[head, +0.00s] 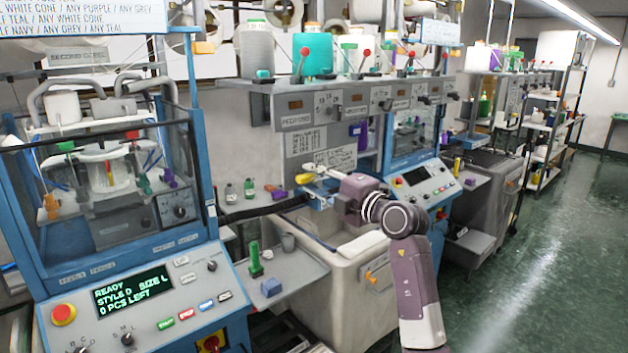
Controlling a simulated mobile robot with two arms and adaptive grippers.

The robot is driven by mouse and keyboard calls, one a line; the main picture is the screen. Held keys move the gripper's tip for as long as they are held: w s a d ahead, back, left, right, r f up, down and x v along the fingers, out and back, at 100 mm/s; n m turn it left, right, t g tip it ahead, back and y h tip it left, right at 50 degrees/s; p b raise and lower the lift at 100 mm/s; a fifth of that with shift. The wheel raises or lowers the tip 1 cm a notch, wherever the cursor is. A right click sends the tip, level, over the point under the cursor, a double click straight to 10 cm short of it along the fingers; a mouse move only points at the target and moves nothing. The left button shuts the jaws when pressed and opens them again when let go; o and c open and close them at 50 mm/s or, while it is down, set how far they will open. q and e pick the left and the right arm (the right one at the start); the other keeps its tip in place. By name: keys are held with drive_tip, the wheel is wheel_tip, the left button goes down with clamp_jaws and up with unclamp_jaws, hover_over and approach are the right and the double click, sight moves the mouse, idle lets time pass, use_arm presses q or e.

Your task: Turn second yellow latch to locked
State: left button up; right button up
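My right gripper (325,184) reaches left from its mauve wrist, in front of the middle knitting machine. A small yellow part (304,179) shows at its fingertips, and I cannot tell whether they touch. Pale and blue parts overlap there, so the finger opening is unclear. An orange-yellow handle-like part (373,279) sits on the front of the pale bin below. My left gripper is not in view.
The near machine's control panel (140,300) fills the lower left, its screen reading READY. A grey side shelf (290,277) holds a green spool. A blue control panel (425,186) lies right of my wrist. The green floor (540,260) at right is clear.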

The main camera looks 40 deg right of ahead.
drive_tip(key=shift+s, duration=0.1)
drive_tip(key=s, duration=1.1)
drive_tip(key=shift+s+d, duration=0.4)
drive_tip(key=shift+d, duration=0.05)
